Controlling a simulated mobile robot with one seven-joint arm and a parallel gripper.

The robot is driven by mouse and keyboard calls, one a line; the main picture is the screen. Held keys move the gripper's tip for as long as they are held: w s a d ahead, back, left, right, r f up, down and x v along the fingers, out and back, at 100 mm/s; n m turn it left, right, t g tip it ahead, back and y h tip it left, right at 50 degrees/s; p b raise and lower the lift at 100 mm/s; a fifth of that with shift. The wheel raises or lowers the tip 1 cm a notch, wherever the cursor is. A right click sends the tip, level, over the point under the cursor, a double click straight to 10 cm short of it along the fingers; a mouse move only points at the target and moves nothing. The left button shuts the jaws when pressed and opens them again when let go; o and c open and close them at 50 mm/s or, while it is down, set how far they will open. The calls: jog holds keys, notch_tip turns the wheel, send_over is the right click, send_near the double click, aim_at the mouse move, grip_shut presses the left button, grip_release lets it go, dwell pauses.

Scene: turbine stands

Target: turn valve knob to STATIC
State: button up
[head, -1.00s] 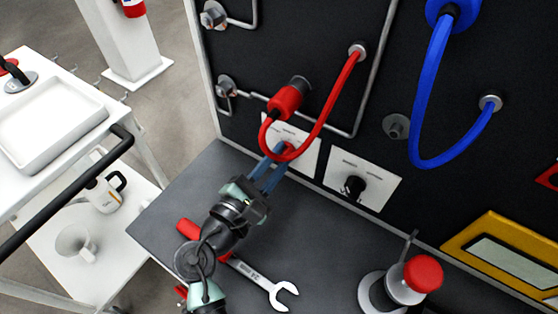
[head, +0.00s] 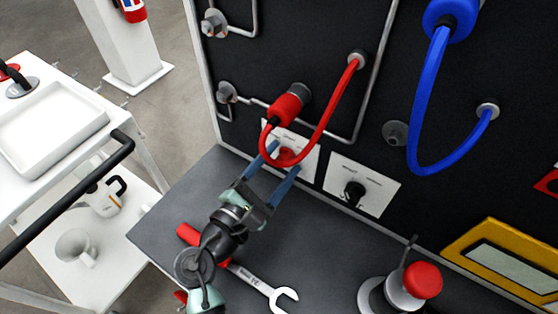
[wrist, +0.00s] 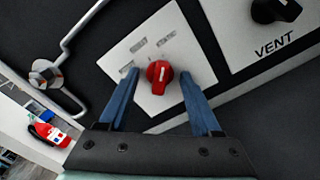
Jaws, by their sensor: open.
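The red valve knob (wrist: 159,75) sits on a white label plate (wrist: 184,36) on the black panel, with small labels around its upper left. In the wrist view the knob's white pointer line stands nearly upright. In the head view the knob (head: 286,153) is partly behind the red hose. My gripper (head: 281,158) is open, its blue fingers spread to either side of the knob. In the wrist view my gripper (wrist: 158,78) has clear gaps between both fingertips and the knob.
A red hose (head: 327,118) loops just above the knob. A black knob (head: 353,190) sits on a second plate to the right, marked VENT in the wrist view. A wrench (head: 252,279) and a red-topped cylinder (head: 422,280) are on the grey bench (head: 330,245).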

aim_at(280, 164)
jog(key=shift+p+v, duration=0.55)
jog(key=shift+v, duration=1.9)
